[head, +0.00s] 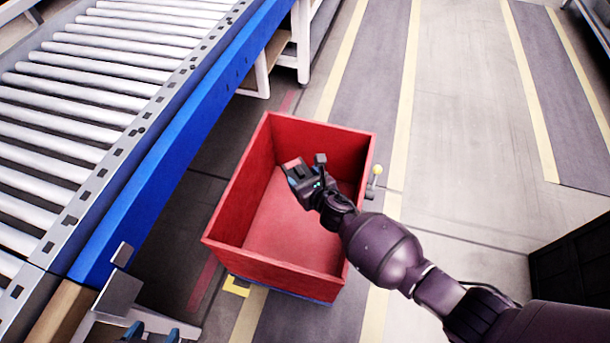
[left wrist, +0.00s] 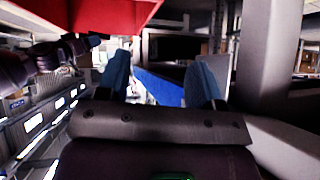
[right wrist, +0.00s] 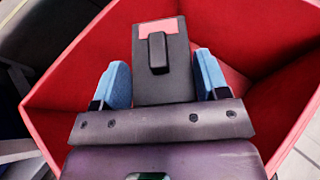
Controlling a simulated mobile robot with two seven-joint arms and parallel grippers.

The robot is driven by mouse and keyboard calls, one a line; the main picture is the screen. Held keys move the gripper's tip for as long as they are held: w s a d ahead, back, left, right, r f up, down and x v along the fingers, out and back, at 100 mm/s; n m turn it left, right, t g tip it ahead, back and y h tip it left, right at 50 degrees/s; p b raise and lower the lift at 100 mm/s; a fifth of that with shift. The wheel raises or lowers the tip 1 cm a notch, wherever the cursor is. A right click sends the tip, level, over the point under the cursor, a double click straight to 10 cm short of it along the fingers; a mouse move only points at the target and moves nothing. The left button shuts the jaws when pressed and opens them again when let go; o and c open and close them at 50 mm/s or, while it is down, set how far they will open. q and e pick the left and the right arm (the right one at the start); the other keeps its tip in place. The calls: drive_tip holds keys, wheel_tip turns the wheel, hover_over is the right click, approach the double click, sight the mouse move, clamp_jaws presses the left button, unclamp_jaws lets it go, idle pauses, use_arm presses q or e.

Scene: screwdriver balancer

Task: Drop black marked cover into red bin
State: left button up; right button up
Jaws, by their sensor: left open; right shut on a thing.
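The black cover (head: 297,168) has a red patch on one end and a raised black knob, plain in the right wrist view (right wrist: 178,84). My right gripper (head: 304,176) is shut on it, with a blue finger on each side in the right wrist view (right wrist: 163,78). The cover is held over the opening of the red bin (head: 285,265), inside its rim as seen from above. The bin's visible floor is bare. My left gripper (left wrist: 160,78) is open and empty. Only its blue fingertips show at the bottom edge of the head view (head: 152,333).
A roller conveyor (head: 95,90) with a blue side rail (head: 170,150) runs along the left of the bin. A grey metal bracket (head: 118,295) stands near my left gripper. A dark crate (head: 575,270) is at the lower right. The floor right of the bin is clear.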

use_arm(q)
drive_tip(key=w+b, duration=0.1)
drive_tip(key=d+m+b, duration=0.1)
drive_tip(key=b, duration=0.1)
drive_tip(key=shift+w+f+t, duration=0.15)
drive_tip(key=shift+w+t, duration=0.15)
drive_tip(key=shift+w, duration=0.05)
use_arm(e)
wheel_tip(320, 180, down, 5)
drive_tip(key=shift+f, duration=0.15)
use_arm(q)
drive_tip(key=shift+s+f, duration=0.1)
drive_tip(key=shift+s, duration=0.05)
use_arm(e)
drive_tip(key=o, duration=1)
